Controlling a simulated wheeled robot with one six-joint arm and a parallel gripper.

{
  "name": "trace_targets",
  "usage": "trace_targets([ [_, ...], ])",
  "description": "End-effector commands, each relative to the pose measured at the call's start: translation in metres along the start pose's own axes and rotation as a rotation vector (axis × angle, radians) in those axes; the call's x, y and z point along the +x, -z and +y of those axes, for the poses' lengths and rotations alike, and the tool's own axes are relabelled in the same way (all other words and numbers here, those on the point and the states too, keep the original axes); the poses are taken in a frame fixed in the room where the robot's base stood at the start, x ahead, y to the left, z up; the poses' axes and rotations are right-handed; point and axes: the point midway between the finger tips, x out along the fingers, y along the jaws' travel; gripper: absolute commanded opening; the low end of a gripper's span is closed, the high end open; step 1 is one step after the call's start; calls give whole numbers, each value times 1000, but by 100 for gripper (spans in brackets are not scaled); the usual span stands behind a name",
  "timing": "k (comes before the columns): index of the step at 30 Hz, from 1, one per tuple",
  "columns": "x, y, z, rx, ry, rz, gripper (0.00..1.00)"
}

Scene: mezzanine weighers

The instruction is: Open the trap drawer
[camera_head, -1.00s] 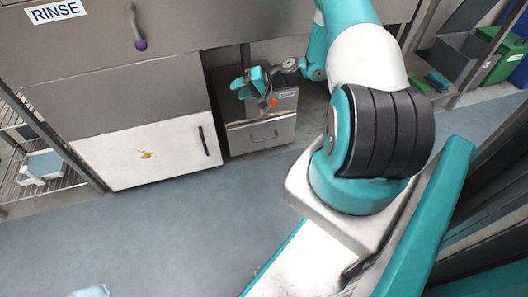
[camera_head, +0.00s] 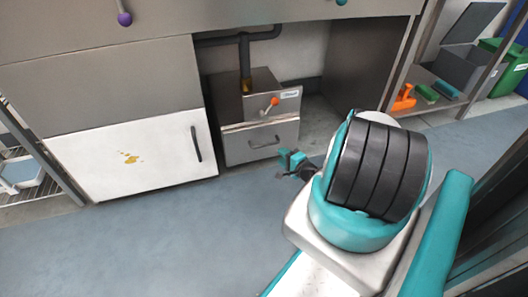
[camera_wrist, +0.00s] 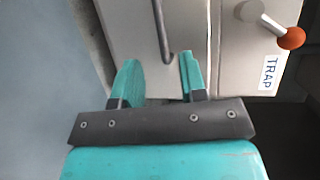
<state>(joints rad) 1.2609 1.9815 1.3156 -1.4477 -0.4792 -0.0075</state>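The trap drawer (camera_head: 238,148) is the grey metal front of a steel box under the counter. It appears closed and has a thin dark bar handle (camera_head: 264,143). Above it are an orange-knobbed lever (camera_head: 275,101) and a small label (camera_head: 290,94), which reads TRAP (camera_wrist: 269,73) in the wrist view. My gripper (camera_head: 290,162) is in front of the drawer at its lower right. In the wrist view, the fingers of my gripper (camera_wrist: 160,78) are apart and empty. The handle (camera_wrist: 160,30) lies ahead, in line with the gap between them; contact is not visible.
A white cabinet door (camera_head: 95,165) with a dark handle and a yellow stain is left of the box. A drain pipe (camera_head: 244,60) runs down to the box top. A shelf with orange and green items (camera_head: 425,92) is at right. The blue floor in front is clear.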

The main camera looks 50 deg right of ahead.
Motion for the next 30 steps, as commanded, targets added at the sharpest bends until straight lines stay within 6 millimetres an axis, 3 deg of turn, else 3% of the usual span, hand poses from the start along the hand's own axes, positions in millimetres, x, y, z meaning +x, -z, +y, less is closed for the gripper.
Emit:
trace_targets([
  [1, 10, 1, 8, -3, 0, -5, 39],
  [6, 34, 0, 8, -3, 0, -5, 39],
  [17, 59, 0, 8, -1, 0, -4, 39],
  [30, 111, -1, 3, -2, -1, -4, 39],
])
